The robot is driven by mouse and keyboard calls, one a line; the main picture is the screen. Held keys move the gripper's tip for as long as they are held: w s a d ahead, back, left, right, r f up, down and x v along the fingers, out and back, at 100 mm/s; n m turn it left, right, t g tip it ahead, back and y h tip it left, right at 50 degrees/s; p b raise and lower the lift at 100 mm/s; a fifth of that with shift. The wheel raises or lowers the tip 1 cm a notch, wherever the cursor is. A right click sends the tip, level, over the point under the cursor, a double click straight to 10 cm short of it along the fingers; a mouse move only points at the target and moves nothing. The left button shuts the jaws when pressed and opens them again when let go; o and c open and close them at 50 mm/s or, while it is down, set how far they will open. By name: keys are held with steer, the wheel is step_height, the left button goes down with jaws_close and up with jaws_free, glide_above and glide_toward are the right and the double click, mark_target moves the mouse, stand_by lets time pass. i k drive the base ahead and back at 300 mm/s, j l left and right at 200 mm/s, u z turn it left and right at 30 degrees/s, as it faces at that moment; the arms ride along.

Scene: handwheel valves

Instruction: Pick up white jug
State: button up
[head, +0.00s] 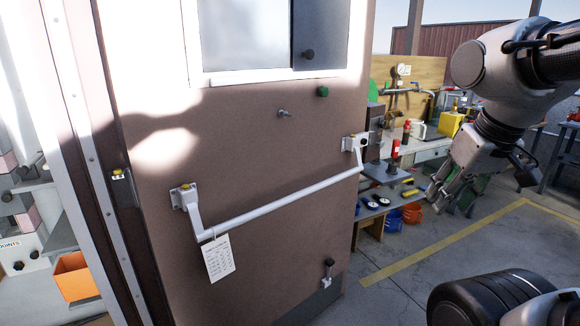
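A small pale shape that looks like the white jug (419,130) stands on the workbench in the background, just left of a yellow container. It is small in the view, and its details are hard to tell. My gripper (443,197) hangs at the right, pointing down and left, in front of the bench area in the picture. Its fingers look spread, with nothing visible between them. It is apart from the jug.
A brown door (260,150) with a white push bar (285,205) and hanging tag (219,257) fills the left and middle. The workbench (428,147) holds red bottles and a yellow container (450,124). Concrete floor with a yellow line (440,250) is open at the right.

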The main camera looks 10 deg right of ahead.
mark_target(417, 124)
steer(key=i+l, duration=0.15)
steer(key=l, duration=0.2)
steer(key=i+l+u, duration=0.1)
steer(key=l, duration=0.25)
steer(key=i+l, duration=0.2)
steer(key=l, duration=0.15)
steer(key=i+l, duration=0.1)
steer(key=l, duration=0.3)
steer(key=i+l+u, duration=0.1)
steer(key=l, duration=0.25)
steer(key=i+l, duration=0.2)
steer(key=l, duration=0.15)
steer(key=i+l, duration=0.1)
steer(key=l, duration=0.3)
steer(key=i+l+u, duration=0.1)
steer(key=l, duration=0.25)
steer(key=i+l, duration=0.2)
steer(key=l, duration=0.15)
steer(key=i+l, duration=0.15)
steer(key=l, duration=0.25)
steer(key=i+l+u, duration=0.1)
steer(key=l, duration=0.25)
steer(key=i+l, duration=0.45)
steer(key=l, duration=0.35)
steer(key=i+l+u, duration=0.1)
steer(key=l, duration=0.25)
steer(key=i+l, duration=0.1)
steer(key=i, duration=0.4)
